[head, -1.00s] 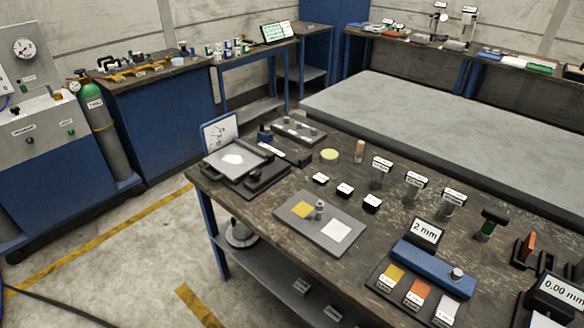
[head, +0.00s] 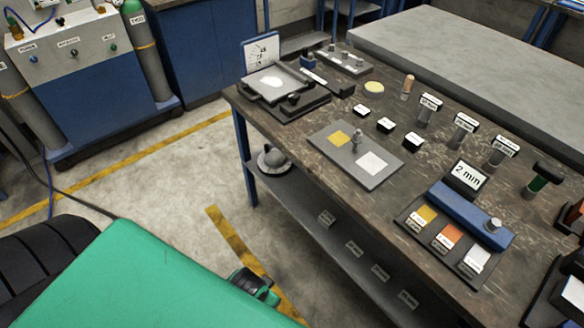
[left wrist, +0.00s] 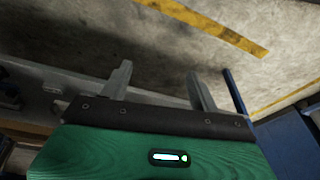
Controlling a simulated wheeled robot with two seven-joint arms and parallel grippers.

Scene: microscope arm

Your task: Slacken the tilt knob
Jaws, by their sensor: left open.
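My green left arm fills the lower left of the head view, low beside the bench and away from the stage. My right gripper is out of view.
The dark bench (head: 300,150) carries a grey plate with yellow and white squares (head: 358,155), several labelled posts and a blue bar (head: 465,212). A lower shelf (head: 330,240) runs beneath. Open floor lies left of the bench.

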